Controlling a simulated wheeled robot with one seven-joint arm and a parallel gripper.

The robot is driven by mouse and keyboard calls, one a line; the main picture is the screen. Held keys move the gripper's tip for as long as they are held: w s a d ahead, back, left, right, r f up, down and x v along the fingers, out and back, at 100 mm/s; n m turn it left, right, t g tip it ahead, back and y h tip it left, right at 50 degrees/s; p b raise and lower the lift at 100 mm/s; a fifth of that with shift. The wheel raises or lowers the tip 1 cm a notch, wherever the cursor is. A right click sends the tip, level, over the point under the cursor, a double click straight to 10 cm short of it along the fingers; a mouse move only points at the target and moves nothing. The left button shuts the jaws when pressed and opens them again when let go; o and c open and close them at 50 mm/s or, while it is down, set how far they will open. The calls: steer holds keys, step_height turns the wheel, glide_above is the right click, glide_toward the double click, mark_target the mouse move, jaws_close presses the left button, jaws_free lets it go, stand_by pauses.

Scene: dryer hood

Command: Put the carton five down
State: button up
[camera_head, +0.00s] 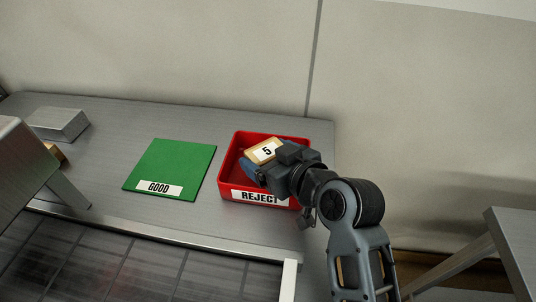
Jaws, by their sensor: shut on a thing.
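Carton five (264,151) is a small tan box with a white label reading "5". My gripper (262,168) is shut on it and holds it over the red bin (225,178) labelled "REJECT". I cannot tell whether the carton touches the bin's floor. My gripper and wrist hide the bin's right part and some of its label. A flat green mat (178,163) labelled "GOOD" lies to the left of the bin, with nothing on it.
The grey table (110,135) is clear around the mat. A silver block (59,123) stands at the far left. A metal housing (22,160) partly hides a tan object (55,153). A wall rises behind, and another grey surface (515,240) is at the right.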

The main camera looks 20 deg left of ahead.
steer(key=shift+f+b, duration=0.3)
steer(key=shift+f, duration=0.1)
steer(key=o, duration=1)
steer(key=shift+o, duration=0.2)
steer(key=shift+r+p, duration=0.4)
steer(key=shift+p, duration=0.05)
steer(key=shift+s+d+r, duration=0.1)
steer(key=shift+d+r, duration=0.05)
steer(key=shift+r, duration=0.2)
steer(key=b+v, duration=0.1)
steer(key=v, duration=1)
steer(key=shift+d, duration=0.3)
